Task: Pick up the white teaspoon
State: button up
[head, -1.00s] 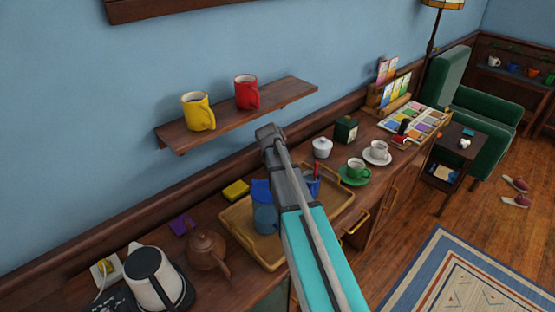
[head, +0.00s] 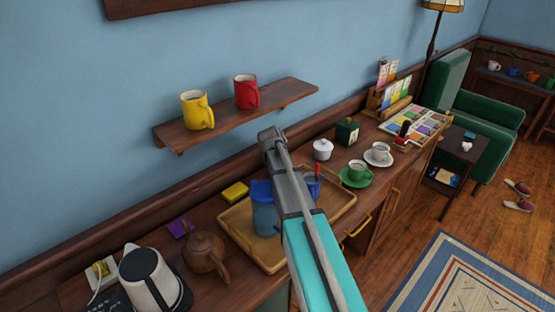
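I cannot make out a white teaspoon anywhere in the head view. My arm reaches up from the bottom edge across the middle of the picture, ending in a grey joint beside the wall shelf. My gripper does not show, so its fingers and anything in them cannot be seen. No spoon can be told apart on either saucer.
A wooden tray (head: 235,226) holds a blue jug (head: 263,212), partly behind my arm. A white lidded bowl (head: 323,150), a brown teapot (head: 205,252) and a white kettle (head: 150,280) stand on the sideboard. A shelf (head: 225,119) with yellow and red mugs hangs above.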

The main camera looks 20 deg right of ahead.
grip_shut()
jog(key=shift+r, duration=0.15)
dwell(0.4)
